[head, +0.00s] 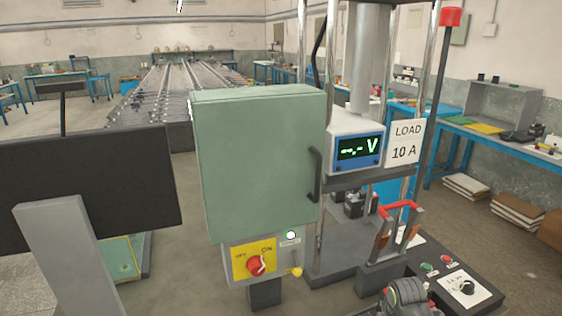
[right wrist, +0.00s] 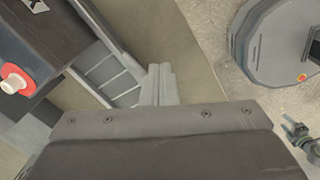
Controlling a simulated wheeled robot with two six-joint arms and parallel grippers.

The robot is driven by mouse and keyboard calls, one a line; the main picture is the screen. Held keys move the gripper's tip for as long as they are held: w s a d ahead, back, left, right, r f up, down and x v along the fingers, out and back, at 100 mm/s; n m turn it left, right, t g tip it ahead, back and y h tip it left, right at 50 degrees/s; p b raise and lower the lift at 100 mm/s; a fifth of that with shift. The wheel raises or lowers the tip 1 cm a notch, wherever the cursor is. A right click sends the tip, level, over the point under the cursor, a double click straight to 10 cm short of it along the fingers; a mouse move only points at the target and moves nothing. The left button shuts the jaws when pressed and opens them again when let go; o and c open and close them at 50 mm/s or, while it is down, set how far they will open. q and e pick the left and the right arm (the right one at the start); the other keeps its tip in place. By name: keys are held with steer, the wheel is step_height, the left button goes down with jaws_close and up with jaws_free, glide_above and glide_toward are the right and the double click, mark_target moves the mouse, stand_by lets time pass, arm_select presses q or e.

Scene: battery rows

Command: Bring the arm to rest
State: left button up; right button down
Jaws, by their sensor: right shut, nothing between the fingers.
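In the right wrist view my right gripper (right wrist: 158,85) is shut, with nothing between its fingers. It points down past a grey ribbed part, above the floor. In the head view a dark grey jointed part (head: 405,295) shows at the bottom right, probably of my right arm; the fingers cannot be made out there. My left gripper is not clearly seen in either view.
A green cabinet (head: 255,160) stands at centre, with a red rotary switch (head: 256,265) below. Right are a voltage display (head: 358,149) reading dashes, a "LOAD 10 A" sign (head: 405,142) and a red-handled clamp (head: 400,207). A red button (right wrist: 14,82) is left of the right gripper.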

steer(key=s+d+f+m+t, duration=0.1)
steer(key=s+f+m, duration=0.3)
steer(key=s, duration=0.7)
steer(key=s+d+r+m+t+h, duration=0.1)
steer(key=s+r+m, duration=0.4)
steer(key=s, duration=0.5)
steer(key=s+d+r+m+t+h, duration=0.1)
steer(key=s+r+m, duration=0.2)
steer(key=s+m, duration=0.65)
step_height(320, 180, down, 26)
steer(key=s+d+n+g, duration=0.1)
steer(key=n+g, duration=0.1)
steer(key=s+a+f+y, duration=0.1)
steer(key=s+f, duration=1.4)
steer(key=shift+g, duration=0.4)
steer(key=shift+a, duration=0.1)
